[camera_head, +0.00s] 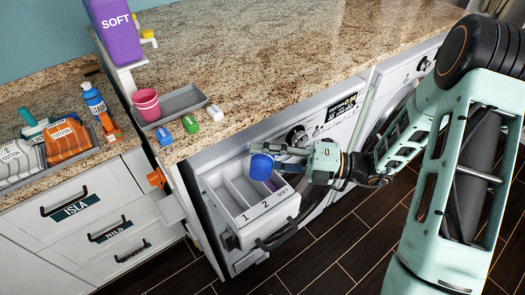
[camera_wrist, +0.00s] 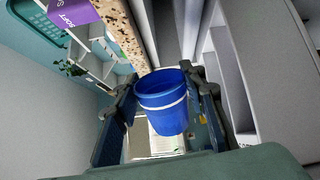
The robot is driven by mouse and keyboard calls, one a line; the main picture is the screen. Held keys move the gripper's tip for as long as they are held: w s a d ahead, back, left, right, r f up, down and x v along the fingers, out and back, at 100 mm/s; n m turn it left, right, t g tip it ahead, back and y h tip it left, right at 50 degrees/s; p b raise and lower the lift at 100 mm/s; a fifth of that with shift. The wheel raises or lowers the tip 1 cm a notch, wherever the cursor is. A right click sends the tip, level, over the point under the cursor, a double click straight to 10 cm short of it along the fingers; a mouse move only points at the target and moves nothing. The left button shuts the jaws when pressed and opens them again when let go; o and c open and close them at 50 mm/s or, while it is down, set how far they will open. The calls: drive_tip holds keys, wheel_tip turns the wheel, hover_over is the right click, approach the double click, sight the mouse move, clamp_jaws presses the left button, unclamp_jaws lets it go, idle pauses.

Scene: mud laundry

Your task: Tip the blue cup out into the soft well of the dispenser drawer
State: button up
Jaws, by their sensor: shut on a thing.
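The blue cup (camera_head: 261,167) is held above the back right part of the open dispenser drawer (camera_head: 232,243). My gripper (camera_head: 278,158) is shut on it. In the wrist view, the cup (camera_wrist: 163,108), with a pale band, sits between the two fingers of my gripper (camera_wrist: 162,95). The cup looks tilted, but I cannot tell how far; its contents are hidden. The drawer has compartments marked 1, 2 and SOFT. The soft well (camera_head: 279,190) is at the right, with a purple patch, partly hidden under the cup and gripper.
The granite counter (camera_head: 260,60) runs above the machine. An orange object (camera_head: 156,178) sits left of the drawer.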

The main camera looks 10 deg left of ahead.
drive_tip(key=shift+w+m+p, duration=0.25)
drive_tip(key=shift+m+p, duration=0.8)
drive_tip(key=shift+p, duration=0.1)
drive_tip(key=shift+w+m+p, duration=0.3)
drive_tip(key=shift+m+p, duration=0.8)
drive_tip(key=shift+w+m+p, duration=0.25)
drive_tip(key=shift+m+p, duration=0.8)
drive_tip(key=shift+p, duration=0.1)
drive_tip(key=shift+w+r, duration=0.1)
drive_tip(key=shift+r, duration=0.05)
idle(0.4)
